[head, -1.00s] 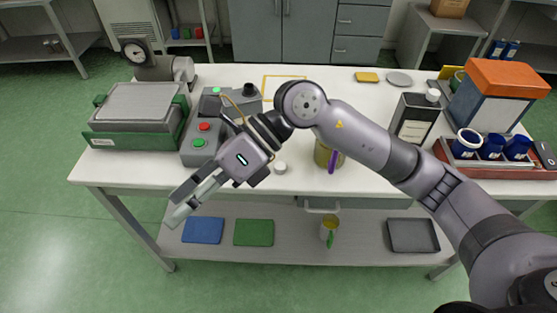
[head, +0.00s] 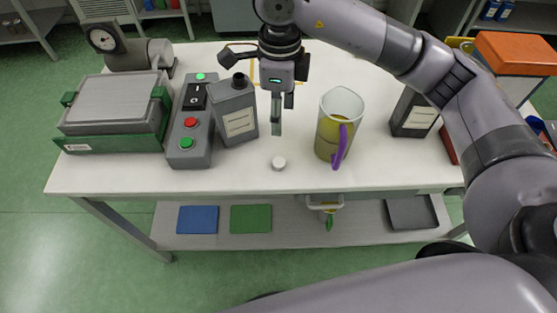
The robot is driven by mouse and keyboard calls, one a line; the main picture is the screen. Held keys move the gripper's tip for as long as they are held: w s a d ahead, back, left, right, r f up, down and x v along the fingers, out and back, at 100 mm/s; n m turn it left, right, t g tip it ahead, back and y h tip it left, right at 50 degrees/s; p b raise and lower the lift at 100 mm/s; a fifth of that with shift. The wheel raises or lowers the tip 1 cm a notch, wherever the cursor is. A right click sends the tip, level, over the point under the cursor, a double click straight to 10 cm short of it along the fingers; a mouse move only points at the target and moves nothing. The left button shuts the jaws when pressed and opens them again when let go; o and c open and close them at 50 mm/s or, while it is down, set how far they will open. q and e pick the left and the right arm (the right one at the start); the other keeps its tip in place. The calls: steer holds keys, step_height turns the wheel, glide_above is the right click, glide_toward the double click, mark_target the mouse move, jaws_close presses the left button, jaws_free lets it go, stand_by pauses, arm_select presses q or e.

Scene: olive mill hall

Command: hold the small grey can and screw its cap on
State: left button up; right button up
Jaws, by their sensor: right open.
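The small grey can (head: 236,115) stands upright on the white table, with a pale label on its front and a dark neck on top. A small white round cap (head: 279,163) lies on the table to the front right of the can. My right gripper (head: 276,130) points down just right of the can and behind the cap. Its fingers are open, seen nearly edge-on, with nothing visible between them. Whether it touches the can is hard to tell. My left gripper is not in view.
A clear jug (head: 334,138) with yellowish contents and a purple handle stands right of the cap. A control box (head: 191,140) with buttons is close on the can's left. A larger dark can (head: 414,113) stands at the right, partly behind my arm.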

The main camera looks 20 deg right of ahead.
steer(key=p, duration=0.2)
glide_above(278, 162)
step_height(278, 162, down, 8)
step_height(278, 162, down, 4)
steer(key=shift+s+d+r+p, duration=0.1)
steer(key=shift+s+r+p, duration=0.05)
steer(key=shift+p, duration=0.4)
steer(key=shift+f, duration=0.25)
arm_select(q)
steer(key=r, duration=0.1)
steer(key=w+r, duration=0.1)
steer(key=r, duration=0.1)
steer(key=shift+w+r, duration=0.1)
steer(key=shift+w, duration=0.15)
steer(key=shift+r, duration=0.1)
arm_select(e)
steer(key=shift+f+p, duration=0.35)
step_height(278, 162, down, 4)
steer(key=shift+r+p, duration=0.15)
steer(key=shift+p, duration=0.65)
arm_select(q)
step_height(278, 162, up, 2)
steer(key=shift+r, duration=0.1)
arm_select(e)
steer(key=shift+f, duration=0.4)
steer(key=shift+c, duration=0.5)
